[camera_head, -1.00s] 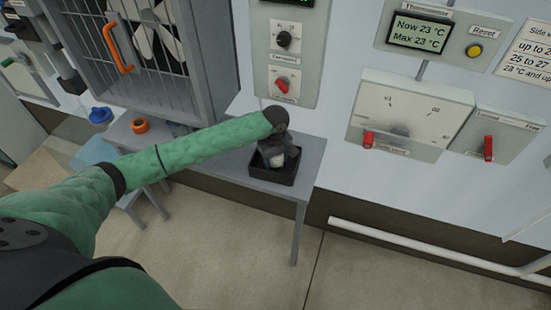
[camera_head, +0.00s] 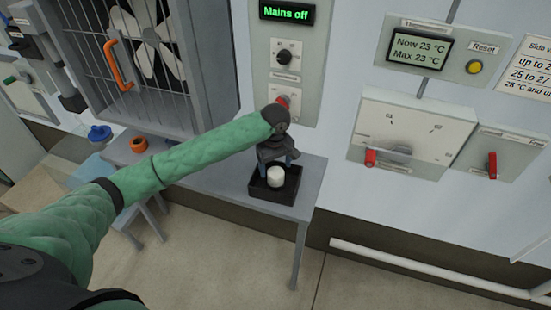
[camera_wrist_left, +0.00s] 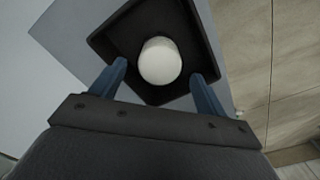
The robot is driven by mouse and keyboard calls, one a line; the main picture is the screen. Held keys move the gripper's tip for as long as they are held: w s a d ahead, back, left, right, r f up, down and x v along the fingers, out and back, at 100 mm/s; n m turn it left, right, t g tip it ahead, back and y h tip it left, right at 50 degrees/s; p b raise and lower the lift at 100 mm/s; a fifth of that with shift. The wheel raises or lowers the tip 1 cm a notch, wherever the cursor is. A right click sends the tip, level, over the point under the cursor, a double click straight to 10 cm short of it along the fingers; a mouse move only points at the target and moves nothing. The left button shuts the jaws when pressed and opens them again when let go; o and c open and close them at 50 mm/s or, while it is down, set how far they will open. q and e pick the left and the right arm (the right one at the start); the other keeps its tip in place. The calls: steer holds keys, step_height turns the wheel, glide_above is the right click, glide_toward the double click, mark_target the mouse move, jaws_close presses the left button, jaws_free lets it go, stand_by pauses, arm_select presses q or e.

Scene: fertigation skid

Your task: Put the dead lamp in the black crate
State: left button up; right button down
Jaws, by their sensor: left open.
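The lamp, a short white cylinder (camera_head: 276,177), stands in the black crate (camera_head: 272,198) on the grey table. In the left wrist view the lamp (camera_wrist_left: 160,61) shows from above, inside the dark walls of the crate (camera_wrist_left: 113,40). My left gripper (camera_head: 277,160) is just above the crate, open. Its two blue fingers (camera_wrist_left: 158,84) are apart, one to each side of the lamp, with visible gaps between them and it. My right gripper is not in view.
The grey table (camera_head: 308,180) has bare surface around the crate. An orange ring (camera_head: 139,145) and a blue knob-like item (camera_head: 100,133) are to the left, below a fan cage (camera_head: 150,60). Wall panels with red switches (camera_head: 371,158) are at the right.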

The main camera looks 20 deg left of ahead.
mark_target(276, 172)
arm_select(q)
steer(key=shift+r+b, duration=0.55)
steer(key=shift+r, duration=2.05)
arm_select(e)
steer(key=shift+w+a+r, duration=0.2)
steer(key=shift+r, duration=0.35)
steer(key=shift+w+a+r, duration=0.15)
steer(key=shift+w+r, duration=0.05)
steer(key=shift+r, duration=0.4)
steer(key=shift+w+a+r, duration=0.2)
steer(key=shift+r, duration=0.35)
